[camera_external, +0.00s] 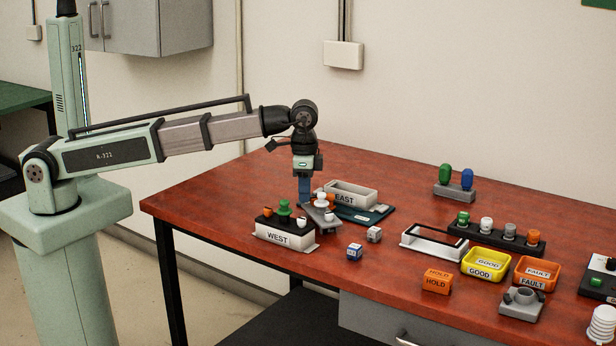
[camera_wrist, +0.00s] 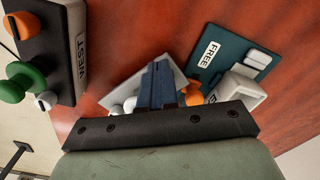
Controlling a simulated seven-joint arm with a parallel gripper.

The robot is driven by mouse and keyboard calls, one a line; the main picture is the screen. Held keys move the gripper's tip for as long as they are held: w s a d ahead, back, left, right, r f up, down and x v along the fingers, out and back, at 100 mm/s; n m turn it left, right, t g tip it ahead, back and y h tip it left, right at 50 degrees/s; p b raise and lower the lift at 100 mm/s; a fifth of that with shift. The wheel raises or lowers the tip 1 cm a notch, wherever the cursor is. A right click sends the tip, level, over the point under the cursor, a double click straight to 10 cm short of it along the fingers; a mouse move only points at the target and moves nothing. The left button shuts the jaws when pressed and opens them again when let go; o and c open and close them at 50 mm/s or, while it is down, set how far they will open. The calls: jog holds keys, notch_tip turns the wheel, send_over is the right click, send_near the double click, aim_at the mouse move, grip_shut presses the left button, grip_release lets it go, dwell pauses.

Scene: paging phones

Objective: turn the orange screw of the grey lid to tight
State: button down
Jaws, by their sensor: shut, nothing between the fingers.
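The grey lid (camera_external: 319,217) lies beside the WEST box, with white screws around its edge. It also shows in the wrist view (camera_wrist: 173,76), partly covered by my fingers. Its orange screw (camera_wrist: 193,97) is at the lid's edge by the EAST box, just right of my fingers in that view and partly hidden by my gripper body. It shows small in the external view (camera_external: 330,197). My gripper (camera_external: 305,203) points down over the lid, its dark blue fingers (camera_wrist: 160,68) together and empty. I cannot tell whether the fingertips touch the lid.
The WEST box (camera_external: 284,239) carries orange, green and white knobs. The grey EAST box (camera_external: 352,193) stands on a teal FREE board (camera_wrist: 213,67). Two small cubes (camera_external: 374,234) lie in front. Yellow GOOD (camera_external: 484,277) and orange FAULT trays stand farther right.

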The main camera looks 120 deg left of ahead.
jog(key=shift+a, duration=0.15)
dwell(0.3)
jog(key=shift+s, duration=0.15)
jog(key=shift+s, duration=0.3)
jog(key=shift+r, duration=0.1)
jog(key=shift+r, duration=2.9)
jog(key=shift+w+d+f, duration=0.1)
jog(key=shift+w+f, duration=0.15)
jog(key=shift+f, duration=0.75)
jog(key=shift+w+d+f, duration=0.1)
jog(key=shift+w+f, duration=0.1)
jog(key=shift+f, duration=0.85)
jog(key=shift+w+d+f, duration=0.1)
jog(key=shift+w+f, duration=0.15)
jog(key=shift+f, duration=0.75)
